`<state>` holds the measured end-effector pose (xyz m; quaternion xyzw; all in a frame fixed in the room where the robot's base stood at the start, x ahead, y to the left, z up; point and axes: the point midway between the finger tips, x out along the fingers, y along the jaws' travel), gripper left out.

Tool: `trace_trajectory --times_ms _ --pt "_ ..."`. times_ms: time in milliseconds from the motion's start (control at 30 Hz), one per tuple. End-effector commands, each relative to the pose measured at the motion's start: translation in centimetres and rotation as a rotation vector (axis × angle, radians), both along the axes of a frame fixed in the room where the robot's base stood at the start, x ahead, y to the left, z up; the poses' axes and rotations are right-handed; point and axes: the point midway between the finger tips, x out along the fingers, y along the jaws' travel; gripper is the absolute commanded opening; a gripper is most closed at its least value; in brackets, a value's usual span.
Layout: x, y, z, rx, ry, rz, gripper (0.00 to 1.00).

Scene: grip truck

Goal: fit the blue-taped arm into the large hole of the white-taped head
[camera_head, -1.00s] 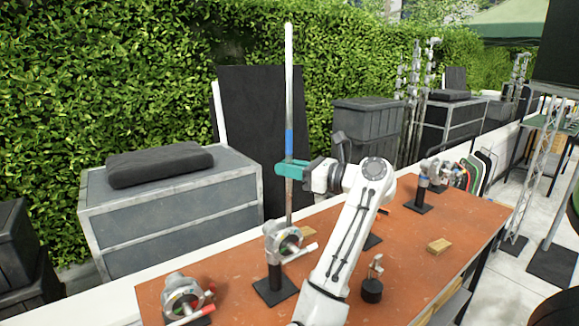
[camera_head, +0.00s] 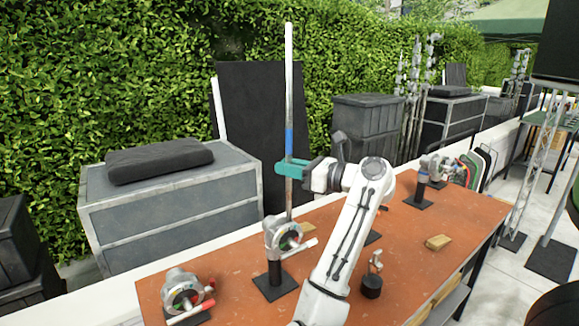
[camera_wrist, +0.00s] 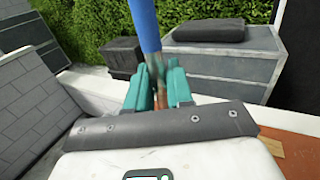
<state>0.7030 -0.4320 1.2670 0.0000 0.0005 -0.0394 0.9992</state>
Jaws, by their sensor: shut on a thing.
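The blue-taped arm (camera_head: 289,90) is a long, thin silver rod standing upright, with a blue band around its middle. My gripper (camera_head: 290,169) has teal fingers, shut on the rod just below the blue band. In the wrist view the blue tape (camera_wrist: 145,25) rises between the teal fingers (camera_wrist: 157,88). The rod's lower end comes down by a grey clamp head (camera_head: 281,236) on a black post; whether they touch I cannot tell.
A small black-based fitting (camera_head: 372,285) and a wood block (camera_head: 438,242) stand on the orange table (camera_head: 415,275). Grey cases (camera_head: 170,213) stand behind.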

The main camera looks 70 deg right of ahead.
Motion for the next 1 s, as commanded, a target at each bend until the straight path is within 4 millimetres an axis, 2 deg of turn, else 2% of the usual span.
trace_trajectory --times_ms 1000 --pt "0.0 0.0 -3.3 -0.001 -0.002 0.001 0.00"
